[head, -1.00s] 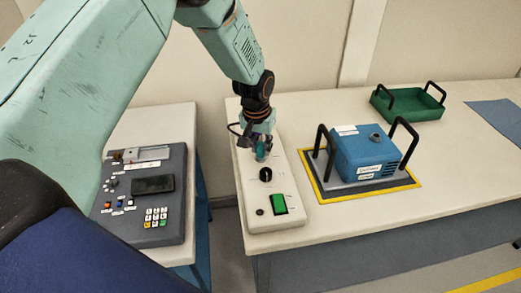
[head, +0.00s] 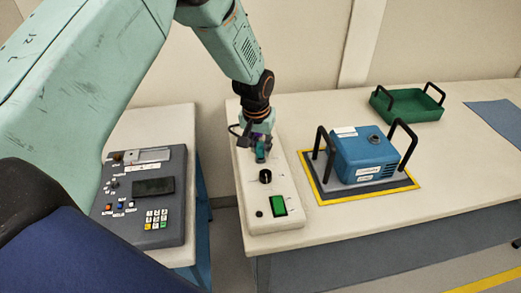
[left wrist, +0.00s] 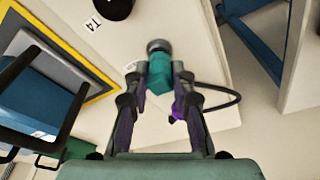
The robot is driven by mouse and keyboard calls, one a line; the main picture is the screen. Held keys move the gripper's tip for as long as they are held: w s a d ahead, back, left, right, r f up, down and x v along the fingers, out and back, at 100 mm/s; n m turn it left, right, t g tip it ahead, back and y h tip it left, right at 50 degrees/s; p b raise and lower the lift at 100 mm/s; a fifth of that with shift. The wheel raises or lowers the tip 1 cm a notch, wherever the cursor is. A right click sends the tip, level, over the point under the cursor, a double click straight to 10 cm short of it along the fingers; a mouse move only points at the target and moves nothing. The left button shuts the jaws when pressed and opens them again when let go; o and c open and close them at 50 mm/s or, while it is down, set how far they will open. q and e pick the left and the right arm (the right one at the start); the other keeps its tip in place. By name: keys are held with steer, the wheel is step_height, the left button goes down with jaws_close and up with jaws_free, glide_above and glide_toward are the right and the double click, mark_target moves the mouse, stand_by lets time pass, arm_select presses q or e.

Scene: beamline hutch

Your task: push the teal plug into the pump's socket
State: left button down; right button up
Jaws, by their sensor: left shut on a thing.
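My left gripper (head: 258,146) is shut on the teal plug (left wrist: 158,78) at the far end of a white panel box (head: 286,183). In the left wrist view both fingers (left wrist: 160,88) press on its sides. A round grey metal piece (left wrist: 158,46) shows at the plug's far end; I cannot tell whether it is the plug's tip or a socket, or how deep the plug sits. A dark cable (left wrist: 232,94) loops out beside the fingers. A blue box with black handles (head: 365,155) stands to the right; I cannot tell which unit is the pump. My right gripper is not in view.
The white box carries a black knob (head: 265,176) and a green switch (head: 279,206). A green tray (head: 408,106) and a blue mat (head: 497,117) lie farther right. A grey keypad console (head: 150,220) is on the separate left table. The table front at right is clear.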

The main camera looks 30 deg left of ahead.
arm_select(q)
steer(key=shift+r+p, duration=0.4)
steer(key=shift+r, duration=0.35)
steer(key=shift+r+p, duration=0.45)
steer(key=shift+p, duration=0.05)
steer(key=shift+r+p, duration=0.5)
steer(key=shift+r, duration=0.15)
steer(key=shift+r+p, duration=1.2)
steer(key=shift+r, duration=0.1)
